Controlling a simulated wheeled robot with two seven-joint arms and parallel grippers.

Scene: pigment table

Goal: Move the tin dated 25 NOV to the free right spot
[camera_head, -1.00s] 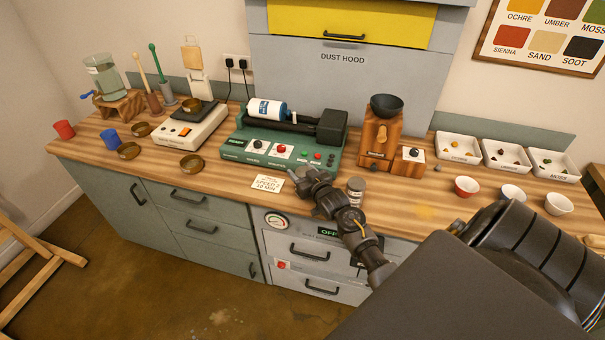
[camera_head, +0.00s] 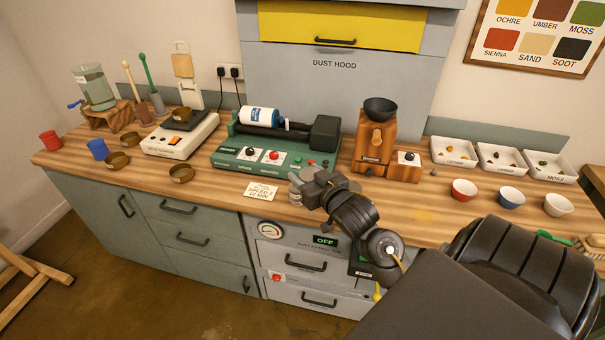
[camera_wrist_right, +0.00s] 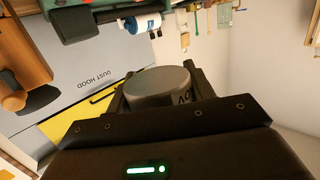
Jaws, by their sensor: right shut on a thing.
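My right gripper (camera_head: 308,188) is at the bench's front edge, just right of the note card. In the right wrist view my right gripper (camera_wrist_right: 160,90) is shut on a grey round tin (camera_wrist_right: 158,84), which sits between both fingers. Part of a dark label with letters like "OV" shows on its side; the day number is hidden. In the head view a little of the tin (camera_head: 296,182) shows beside the gripper. I cannot tell whether it touches the bench. My left gripper is out of view.
A green roller machine (camera_head: 270,158) stands behind the gripper, with a note card (camera_head: 261,192) at its front. A wooden grinder (camera_head: 373,145) stands to the right. Several small bowls (camera_head: 464,190) and white trays (camera_head: 454,151) are farther right. Drawers with an OFF display (camera_head: 325,240) are below.

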